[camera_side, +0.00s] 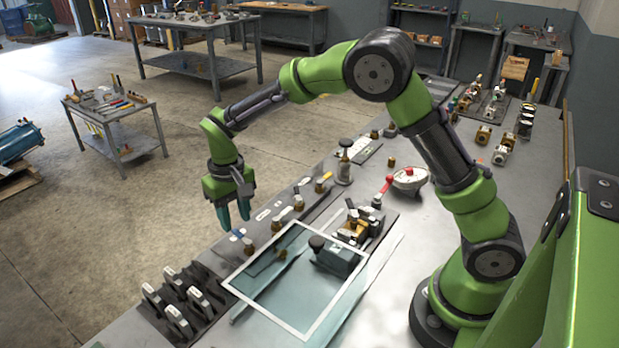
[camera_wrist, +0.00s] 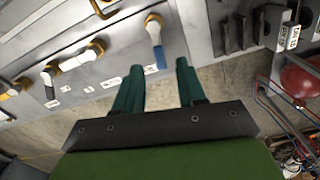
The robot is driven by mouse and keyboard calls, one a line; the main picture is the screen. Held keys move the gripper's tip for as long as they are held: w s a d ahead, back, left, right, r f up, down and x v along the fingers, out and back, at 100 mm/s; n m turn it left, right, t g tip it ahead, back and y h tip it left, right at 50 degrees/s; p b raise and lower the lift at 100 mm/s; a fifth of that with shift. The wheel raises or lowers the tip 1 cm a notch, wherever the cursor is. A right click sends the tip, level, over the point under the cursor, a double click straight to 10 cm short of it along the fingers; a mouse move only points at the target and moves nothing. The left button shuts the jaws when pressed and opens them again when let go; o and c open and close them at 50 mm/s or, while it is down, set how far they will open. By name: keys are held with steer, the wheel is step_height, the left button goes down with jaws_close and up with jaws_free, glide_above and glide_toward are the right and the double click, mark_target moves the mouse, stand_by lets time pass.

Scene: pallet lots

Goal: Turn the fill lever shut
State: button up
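A row of brass valves with coloured levers runs along the bench's near-left edge. The blue lever (camera_side: 245,241) is at the near end; in the wrist view it (camera_wrist: 157,46) is seen just beyond the gap between my fingertips. A white lever (camera_wrist: 77,61) and a yellow lever (camera_wrist: 10,91) are farther left there. Small label plates (camera_wrist: 52,103) beside them are too small to read, so I cannot tell which lever is the fill lever. My gripper (camera_side: 235,217) is open and empty, pointing down just above the blue lever, with no clear contact.
A white rectangular frame (camera_side: 265,314) is on the bench right of the valves, near a dark grey block (camera_side: 338,260). A rack of black upright pieces (camera_side: 175,320) stands at the near end. Floor is open left of the bench.

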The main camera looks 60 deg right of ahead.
mark_target(242, 238)
steer(key=shift+f, duration=1.5)
steer(key=shift+c, duration=0.2)
jaws_close()
